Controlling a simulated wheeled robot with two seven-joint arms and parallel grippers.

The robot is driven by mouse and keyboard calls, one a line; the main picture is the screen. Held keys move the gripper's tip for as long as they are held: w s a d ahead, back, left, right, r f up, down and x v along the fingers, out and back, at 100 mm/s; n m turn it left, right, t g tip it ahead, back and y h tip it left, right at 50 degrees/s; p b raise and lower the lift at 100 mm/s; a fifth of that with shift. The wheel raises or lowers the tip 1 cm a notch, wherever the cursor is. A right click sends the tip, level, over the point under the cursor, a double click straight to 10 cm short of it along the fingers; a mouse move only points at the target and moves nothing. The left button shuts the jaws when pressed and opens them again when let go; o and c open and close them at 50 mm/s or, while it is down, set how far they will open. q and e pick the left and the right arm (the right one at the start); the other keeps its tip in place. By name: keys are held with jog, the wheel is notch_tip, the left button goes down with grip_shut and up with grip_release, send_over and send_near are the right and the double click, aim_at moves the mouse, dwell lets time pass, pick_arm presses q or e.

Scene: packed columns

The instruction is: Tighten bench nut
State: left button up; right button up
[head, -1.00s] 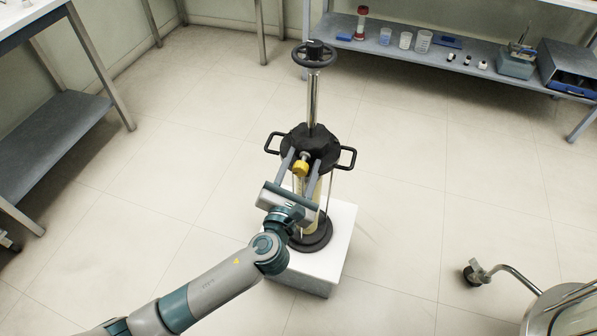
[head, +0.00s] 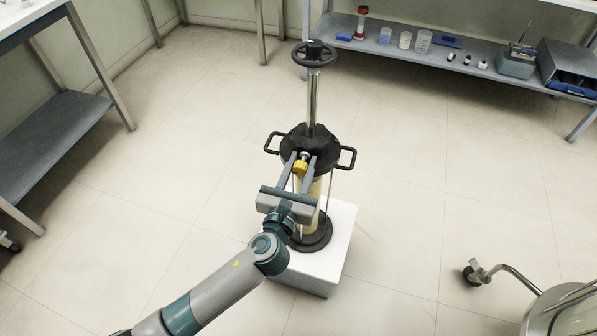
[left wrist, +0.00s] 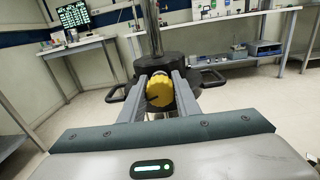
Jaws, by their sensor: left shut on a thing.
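A yellow nut (head: 301,167) sits on the front of the black head of a column press (head: 309,147). In the left wrist view the yellow nut (left wrist: 160,90) is between the two grey fingers, with a dark line on its face. My left gripper (head: 300,164) is shut on the nut from the front, one finger on each side. The press stands upright on a white block (head: 338,225), with a black handwheel (head: 314,55) on top of its steel rod and black side handles. My right gripper is not in view.
A shelf (head: 390,58) at the back right holds beakers, bottles and boxes. A bench (head: 50,140) stands at the left. A wheeled stool's caster (head: 474,272) is at the lower right. The floor around the block is clear.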

aim_at(299, 173)
pick_arm(q)
jog(key=m, duration=0.3)
jog(key=o, duration=1)
jog(key=shift+p+v, duration=0.55)
jog(key=shift+v, duration=0.6)
jog(key=shift+p+v, duration=0.65)
jog(key=shift+v, duration=1.75)
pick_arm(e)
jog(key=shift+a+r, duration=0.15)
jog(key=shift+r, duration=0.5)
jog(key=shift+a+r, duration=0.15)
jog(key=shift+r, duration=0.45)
